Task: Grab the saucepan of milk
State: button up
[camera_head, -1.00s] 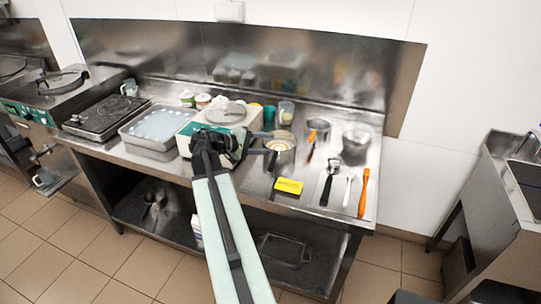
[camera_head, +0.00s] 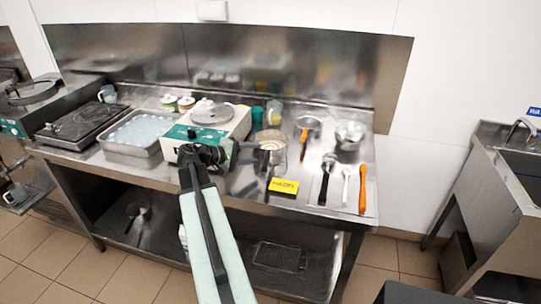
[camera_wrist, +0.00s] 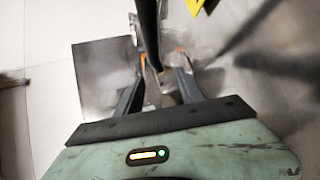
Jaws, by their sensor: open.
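The saucepan of milk (camera_head: 272,139) is a metal pan with pale contents on the steel worktop. Its dark handle (camera_head: 268,168) points toward me. My gripper (camera_head: 246,149) is open, just left of the pan and close to it. In the wrist view my gripper (camera_wrist: 158,55) has its two fingers apart. A long dark bar, which looks like the saucepan's handle (camera_wrist: 147,25), comes in from the top and reaches between the fingers. I cannot tell whether a finger touches it. The pan's bowl is not clear in the wrist view.
A white and green appliance (camera_head: 207,130) stands just left of the pan. Orange-handled tools, such as the spatula (camera_head: 362,188), and a small metal pot (camera_head: 349,135) are to the right. A metal tray (camera_head: 128,149) is further left.

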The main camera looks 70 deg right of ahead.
aim_at(263, 153)
jog(key=b+x, duration=0.1)
jog(key=x, duration=0.4)
jog(key=shift+a+r, duration=0.1)
grip_shut()
dwell(1.2)
